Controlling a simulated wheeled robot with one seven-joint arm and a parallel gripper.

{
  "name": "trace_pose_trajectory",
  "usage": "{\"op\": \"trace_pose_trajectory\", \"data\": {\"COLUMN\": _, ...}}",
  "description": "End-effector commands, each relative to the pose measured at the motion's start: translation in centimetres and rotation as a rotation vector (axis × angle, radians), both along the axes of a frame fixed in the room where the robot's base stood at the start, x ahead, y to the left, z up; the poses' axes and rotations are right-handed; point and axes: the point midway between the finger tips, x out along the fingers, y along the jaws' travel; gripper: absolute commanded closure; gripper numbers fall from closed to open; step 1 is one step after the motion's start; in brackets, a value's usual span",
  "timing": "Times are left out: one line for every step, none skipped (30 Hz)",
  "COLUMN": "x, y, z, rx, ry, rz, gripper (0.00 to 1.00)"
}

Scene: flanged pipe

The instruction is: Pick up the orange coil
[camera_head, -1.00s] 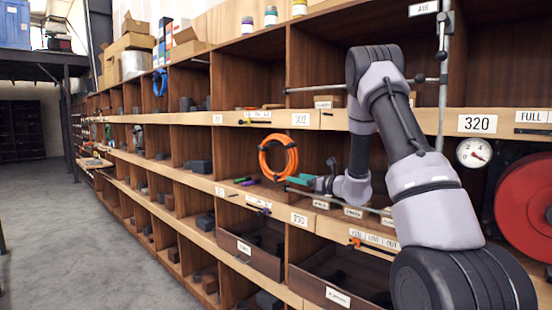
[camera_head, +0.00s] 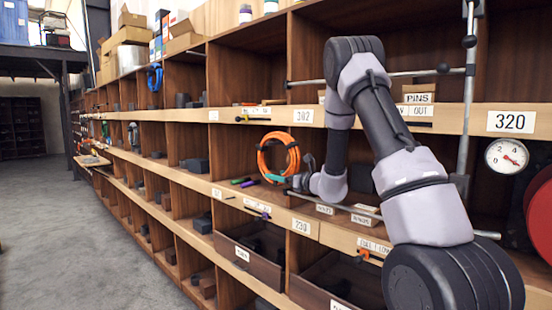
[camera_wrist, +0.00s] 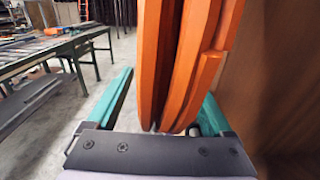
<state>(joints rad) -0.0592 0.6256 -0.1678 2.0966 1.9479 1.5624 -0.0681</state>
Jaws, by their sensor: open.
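The orange coil (camera_head: 292,157) is a ring of cable, standing or hanging upright at the front of a shelf bay, beside a wooden divider. My gripper (camera_head: 274,178) is at its lower edge, with teal fingers pointing left. In the wrist view, the orange coil (camera_wrist: 180,60) stands between the two open fingers of my gripper (camera_wrist: 168,88). It lies nearer the right finger, with a clear gap to the left finger. I cannot tell whether the right finger touches it. What supports the coil is hidden.
A horizontal metal rail (camera_head: 352,209) runs along the shelf just below my forearm. Small green and purple items (camera_head: 243,182) lie in the bay left of the coil. A pressure gauge (camera_head: 507,155) and red reel (camera_head: 541,208) are at the right. The aisle floor (camera_head: 60,225) is clear.

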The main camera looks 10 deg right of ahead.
Motion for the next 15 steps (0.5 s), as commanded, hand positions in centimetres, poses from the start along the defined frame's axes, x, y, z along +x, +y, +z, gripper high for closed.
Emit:
{"op": "trace_pose_trajectory", "data": {"x": -0.01, "y": -0.01, "z": 0.02, "rx": -0.001, "ry": -0.001, "rz": -0.002, "gripper": 0.15}}
{"op": "trace_pose_trajectory", "data": {"x": 0.0, "y": 0.0, "z": 0.02, "rx": -0.001, "ry": -0.001, "rz": -0.002, "gripper": 0.15}}
{"op": "trace_pose_trajectory", "data": {"x": 0.0, "y": 0.0, "z": 0.02, "rx": -0.001, "ry": -0.001, "rz": -0.002, "gripper": 0.15}}
{"op": "trace_pose_trajectory", "data": {"x": 0.01, "y": -0.01, "z": 0.02, "rx": 0.0, "ry": 0.0, "rz": -0.002, "gripper": 0.15}}
{"op": "trace_pose_trajectory", "data": {"x": 0.01, "y": -0.01, "z": 0.03, "rx": 0.0, "ry": 0.0, "rz": -0.002, "gripper": 0.15}}
{"op": "trace_pose_trajectory", "data": {"x": 0.0, "y": 0.0, "z": 0.03, "rx": 0.0, "ry": 0.0, "rz": -0.002, "gripper": 0.15}}
{"op": "trace_pose_trajectory", "data": {"x": 0.01, "y": -0.01, "z": 0.03, "rx": 0.0, "ry": 0.0, "rz": -0.002, "gripper": 0.19}}
{"op": "trace_pose_trajectory", "data": {"x": 0.0, "y": 0.0, "z": 0.03, "rx": 0.0, "ry": 0.0, "rz": -0.002, "gripper": 0.3}}
{"op": "trace_pose_trajectory", "data": {"x": 0.0, "y": 0.0, "z": 0.03, "rx": 0.0, "ry": 0.0, "rz": -0.002, "gripper": 0.46}}
{"op": "trace_pose_trajectory", "data": {"x": 0.01, "y": -0.01, "z": 0.03, "rx": 0.0, "ry": 0.0, "rz": -0.002, "gripper": 0.57}}
{"op": "trace_pose_trajectory", "data": {"x": 0.01, "y": 0.0, "z": 0.03, "rx": 0.0, "ry": 0.0, "rz": -0.002, "gripper": 0.69}}
{"op": "trace_pose_trajectory", "data": {"x": 0.01, "y": -0.01, "z": 0.03, "rx": 0.0, "ry": 0.0, "rz": -0.002, "gripper": 0.84}}
{"op": "trace_pose_trajectory", "data": {"x": 0.01, "y": -0.01, "z": 0.03, "rx": 0.0, "ry": 0.0, "rz": -0.002, "gripper": 0.95}}
{"op": "trace_pose_trajectory", "data": {"x": 0.01, "y": -0.01, "z": 0.03, "rx": 0.001, "ry": -0.001, "rz": -0.002, "gripper": 1.0}}
{"op": "trace_pose_trajectory", "data": {"x": 0.01, "y": 0.0, "z": 0.03, "rx": 0.001, "ry": -0.001, "rz": -0.002, "gripper": 1.0}}
